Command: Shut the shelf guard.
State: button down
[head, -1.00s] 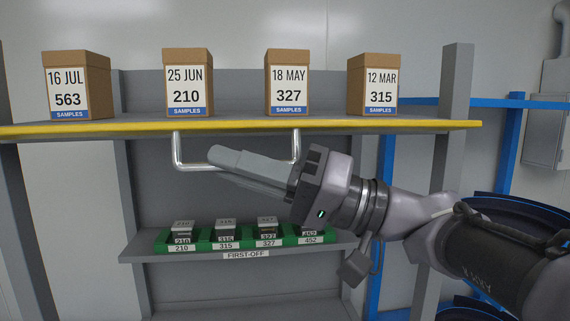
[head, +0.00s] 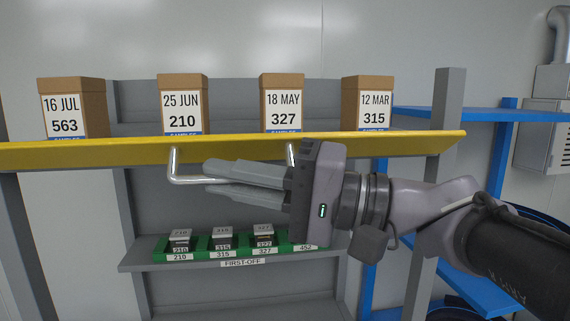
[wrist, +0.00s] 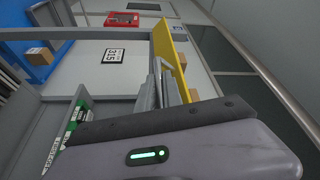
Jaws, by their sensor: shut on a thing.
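The shelf guard is a long yellow panel (head: 90,152) along the front edge of the upper shelf. It stands partly raised and covers the lower edges of the boxes. A silver bar handle (head: 173,166) hangs from it. My gripper (head: 208,178) reaches in from the right and is shut on the handle's lower bar, part of which its fingers hide. In the wrist view the yellow guard (wrist: 175,60) runs just beyond my gripper's fingers (wrist: 158,72).
Several brown sample boxes (head: 183,90) stand in a row behind the guard. A grey post (head: 447,120) and blue shelving (head: 440,112) stand at right.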

aim_at(224, 134)
notch_tip(224, 134, up, 2)
jog(key=m+h+p, duration=0.1)
jog(key=m+p, duration=0.1)
jog(key=p, duration=0.1)
jog(key=shift+r+m, duration=0.2)
jog(key=shift+m, duration=0.2)
jog(key=m+p, duration=0.1)
jog(key=p, duration=0.1)
jog(key=r+m+h+p, duration=0.1)
jog(key=p, duration=0.1)
jog(key=shift+w+r+m, duration=0.15)
jog(key=shift+w+m, duration=0.1)
jog(key=shift+m, duration=0.05)
jog(key=m+p, duration=0.1)
jog(key=p, duration=0.1)
jog(key=r+p, duration=0.1)
jog(key=shift+w+a+m+g+h+p, duration=0.15)
jog(key=shift+w+m+g+h+p, duration=0.15)
jog(key=shift+w+m+h+p, duration=0.1)
jog(key=m+p, duration=0.1)
jog(key=p, duration=0.2)
jog(key=shift+w+r+m+h, duration=0.2)
jog(key=shift+w+m+h, duration=0.1)
jog(key=shift+m, duration=0.1)
jog(key=shift+g, duration=0.3)
jog(key=c, duration=1.5)
grip_release()
jog(key=shift+w+a, duration=0.1)
